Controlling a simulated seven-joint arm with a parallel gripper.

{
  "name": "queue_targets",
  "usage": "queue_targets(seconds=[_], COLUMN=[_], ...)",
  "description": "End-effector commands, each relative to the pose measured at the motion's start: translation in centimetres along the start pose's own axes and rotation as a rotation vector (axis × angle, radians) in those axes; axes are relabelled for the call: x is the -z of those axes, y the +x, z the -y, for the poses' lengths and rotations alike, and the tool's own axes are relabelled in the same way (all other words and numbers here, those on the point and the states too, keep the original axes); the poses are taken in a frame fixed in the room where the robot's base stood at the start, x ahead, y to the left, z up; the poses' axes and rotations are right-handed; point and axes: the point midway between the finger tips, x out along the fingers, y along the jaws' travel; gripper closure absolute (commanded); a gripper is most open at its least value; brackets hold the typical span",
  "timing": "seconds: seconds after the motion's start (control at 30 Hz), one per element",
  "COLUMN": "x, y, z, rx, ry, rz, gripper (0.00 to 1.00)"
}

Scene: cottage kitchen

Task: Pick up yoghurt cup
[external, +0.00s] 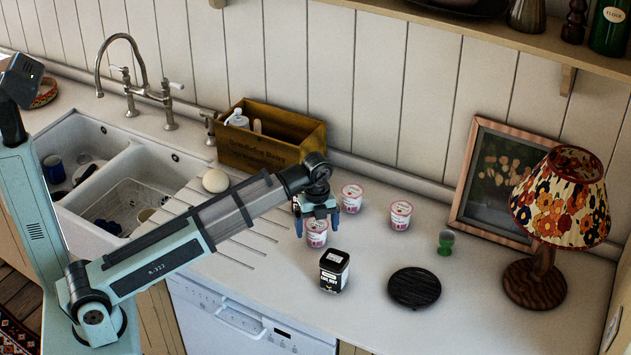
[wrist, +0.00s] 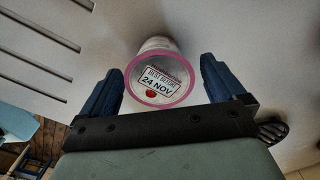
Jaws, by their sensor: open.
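Several white yoghurt cups with pink rims and labels stand on the white counter. In the external view one cup (external: 316,236) is just below my gripper (external: 318,222), another (external: 351,198) stands behind it, and another (external: 400,215) is to the right. One more is mostly hidden behind my wrist. In the wrist view a cup (wrist: 160,78) with a "24 NOV" lid sits between the two blue fingers of my gripper (wrist: 162,85). The fingers are open, with a gap visible on both sides of the lid. I cannot tell exactly how far they reach down around the cup.
A black tin (external: 334,271) stands close in front of the cup. A black round trivet (external: 414,287), a green egg cup (external: 446,242) and a floral lamp (external: 562,200) are to the right. A wooden box (external: 262,150) and the sink (external: 110,180) are left. The front counter between tin and trivet is clear.

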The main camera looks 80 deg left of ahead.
Motion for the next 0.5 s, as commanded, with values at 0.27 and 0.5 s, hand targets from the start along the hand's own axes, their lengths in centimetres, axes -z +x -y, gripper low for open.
queue_targets(seconds=[0.27, 0.5], x=[0.0, 0.0], y=[2.1, 2.1], z=[-0.1, 0.0], rx=[0.000, 0.001], ry=[0.000, 0.000], rz=[0.000, 0.000], gripper=[0.03, 0.11])
